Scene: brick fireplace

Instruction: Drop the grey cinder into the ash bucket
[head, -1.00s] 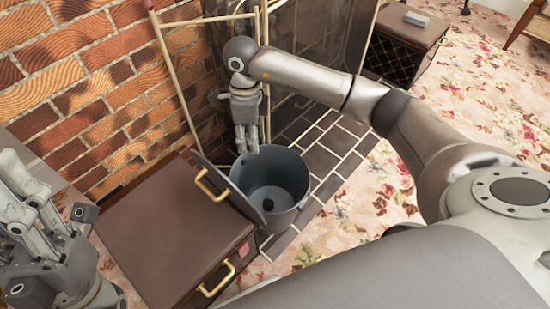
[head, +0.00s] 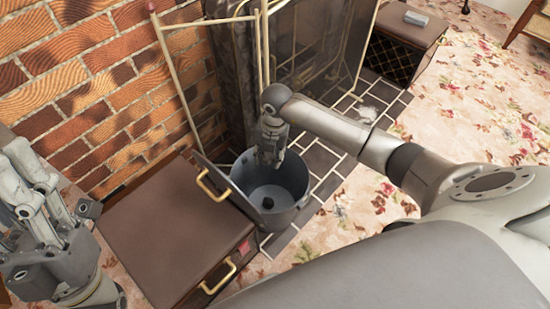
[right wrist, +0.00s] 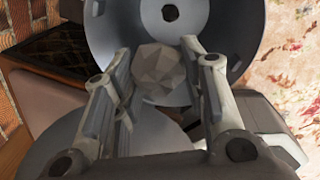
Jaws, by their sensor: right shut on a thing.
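The grey cinder, a faceted lump (right wrist: 160,74), is held between the fingers of my right gripper (right wrist: 163,80) in the right wrist view. In the head view my right gripper (head: 267,160) points down over the back part of the ash bucket's opening; I cannot make out the cinder there. The ash bucket (head: 290,216) is a round grey pail, open at the top, with a dark lump (head: 267,205) inside. Its wall also shows behind the cinder in the right wrist view (right wrist: 105,35). My left gripper (head: 35,190) is at the left edge; its finger opening is unclear.
A brown cabinet (head: 155,235) with brass handles stands left of the bucket. A brass-framed fire screen (head: 265,70) and brick wall (head: 95,80) are behind. Floral carpet (head: 470,115) lies open to the right.

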